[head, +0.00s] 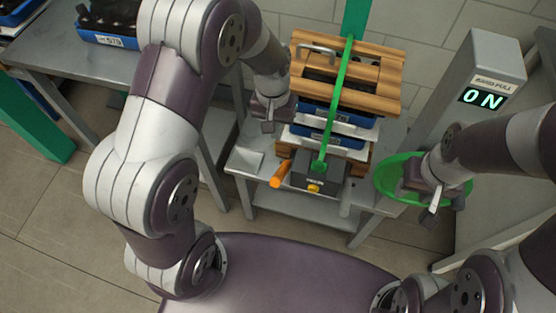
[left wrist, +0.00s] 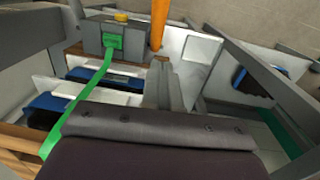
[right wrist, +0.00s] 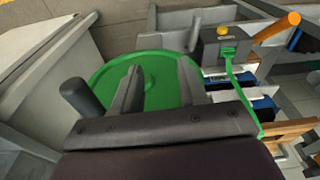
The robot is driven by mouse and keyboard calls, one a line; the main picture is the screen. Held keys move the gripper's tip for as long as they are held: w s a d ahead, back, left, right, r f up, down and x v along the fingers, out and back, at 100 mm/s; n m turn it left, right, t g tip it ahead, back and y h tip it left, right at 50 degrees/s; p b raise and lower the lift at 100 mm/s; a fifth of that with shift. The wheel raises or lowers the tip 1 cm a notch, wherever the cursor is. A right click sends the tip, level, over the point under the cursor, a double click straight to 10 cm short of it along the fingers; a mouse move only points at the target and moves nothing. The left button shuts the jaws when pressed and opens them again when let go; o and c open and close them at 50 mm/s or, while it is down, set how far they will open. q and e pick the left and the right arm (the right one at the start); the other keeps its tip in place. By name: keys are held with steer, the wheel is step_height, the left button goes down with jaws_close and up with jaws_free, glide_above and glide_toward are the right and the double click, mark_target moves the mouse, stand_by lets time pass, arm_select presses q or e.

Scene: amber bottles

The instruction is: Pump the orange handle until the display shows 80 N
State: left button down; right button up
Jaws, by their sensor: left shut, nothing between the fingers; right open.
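The orange handle (head: 281,174) sticks out from the left of a dark grey strapping device (head: 325,184) on the grey table; it also shows in the left wrist view (left wrist: 158,25). A green strap (head: 342,85) runs from the device up over the stack. The display (head: 481,98) on the grey post reads 0 N. My left gripper (head: 268,126) is shut and empty, above and behind the handle, apart from it. My right gripper (head: 432,210) is open and empty over a green round tray (head: 384,184), right of the device.
Wooden slats (head: 385,75) and blue crates (head: 350,133) are stacked behind the device. A yellow button (head: 313,188) sits on its front. Another table with a blue crate (head: 105,39) stands at the back left. Floor is clear at the left.

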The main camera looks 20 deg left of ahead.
arm_select(q)
glide_toward(279, 171)
step_height(279, 171, down, 3)
steer(key=w, duration=0.2)
steer(key=shift+s+d+f+b, duration=0.1)
steer(key=shift+s+f+b, duration=0.2)
steer(key=shift+s+f, duration=0.45)
steer(key=shift+s+d+f, duration=0.1)
steer(key=shift+s+f, duration=0.35)
steer(key=shift+s, duration=0.05)
arm_select(e)
steer(key=shift+f, duration=0.35)
